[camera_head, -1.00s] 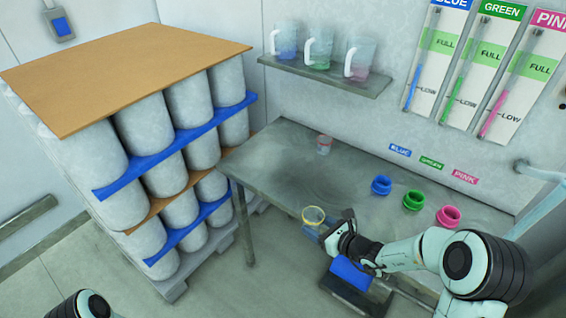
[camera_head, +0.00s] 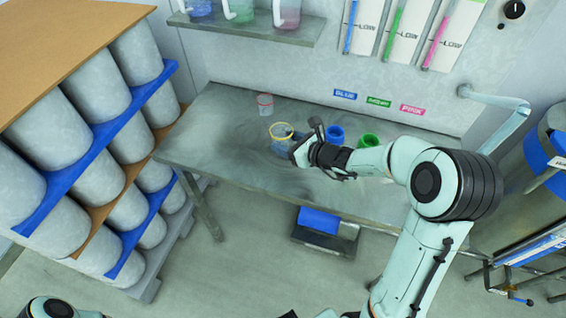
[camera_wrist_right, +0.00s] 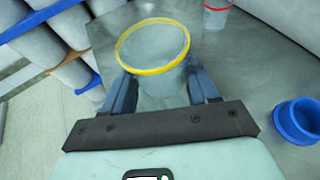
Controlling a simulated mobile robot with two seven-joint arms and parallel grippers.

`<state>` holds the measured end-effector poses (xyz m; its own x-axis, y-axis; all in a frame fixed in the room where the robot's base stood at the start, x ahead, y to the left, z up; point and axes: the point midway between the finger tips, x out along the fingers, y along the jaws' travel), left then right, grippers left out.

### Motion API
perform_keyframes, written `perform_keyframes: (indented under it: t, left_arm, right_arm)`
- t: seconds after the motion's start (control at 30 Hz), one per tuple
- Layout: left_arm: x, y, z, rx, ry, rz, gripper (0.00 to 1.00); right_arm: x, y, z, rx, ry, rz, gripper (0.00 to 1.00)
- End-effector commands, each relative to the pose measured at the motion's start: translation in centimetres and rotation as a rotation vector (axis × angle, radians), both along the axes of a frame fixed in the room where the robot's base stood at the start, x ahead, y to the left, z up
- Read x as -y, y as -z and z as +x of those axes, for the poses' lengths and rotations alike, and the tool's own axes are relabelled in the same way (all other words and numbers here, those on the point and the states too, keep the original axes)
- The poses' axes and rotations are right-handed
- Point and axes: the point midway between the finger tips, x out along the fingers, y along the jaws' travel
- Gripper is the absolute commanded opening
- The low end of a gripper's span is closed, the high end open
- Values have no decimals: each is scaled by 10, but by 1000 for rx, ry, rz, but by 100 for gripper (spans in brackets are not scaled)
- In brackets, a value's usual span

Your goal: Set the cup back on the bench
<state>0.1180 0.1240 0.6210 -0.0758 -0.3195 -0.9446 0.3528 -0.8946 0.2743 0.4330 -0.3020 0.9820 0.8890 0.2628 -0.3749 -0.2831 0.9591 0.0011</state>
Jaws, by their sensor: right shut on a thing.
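The clear cup with a yellow rim (camera_head: 281,138) is upright over the grey bench (camera_head: 225,150), left of the coloured rings. My right gripper (camera_head: 301,146) is shut on it. In the wrist view its fingers lie on both sides of the cup (camera_wrist_right: 155,70), below the rim. I cannot tell whether the cup's base touches the bench. The cup looks empty, though its bottom is partly hidden. My left gripper does not show.
A red-rimmed cup (camera_head: 265,103) stands behind on the bench. A blue ring (camera_head: 335,135) and a green ring (camera_head: 370,141) sit to the right; the arm hides the pink one. Jugs stand on the wall shelf (camera_head: 245,30). The bench's left part is clear.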

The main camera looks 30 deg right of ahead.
Motion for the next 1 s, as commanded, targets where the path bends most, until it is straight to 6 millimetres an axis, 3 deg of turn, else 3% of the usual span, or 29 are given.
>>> perform_keyframes:
  t: [0.03,0.1,0.37,0.6,1.0]
  left_arm:
    - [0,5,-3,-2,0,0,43]
    - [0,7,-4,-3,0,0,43]
    - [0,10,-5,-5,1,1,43]
    - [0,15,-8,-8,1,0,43]
    - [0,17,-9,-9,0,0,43]
  right_arm:
    - [0,17,-1,-5,1,4,28]
    - [-1,30,0,-3,-1,3,28]
    - [0,54,1,1,-1,1,28]
    - [0,89,1,0,0,2,28]
    - [0,94,1,3,-1,-1,28]
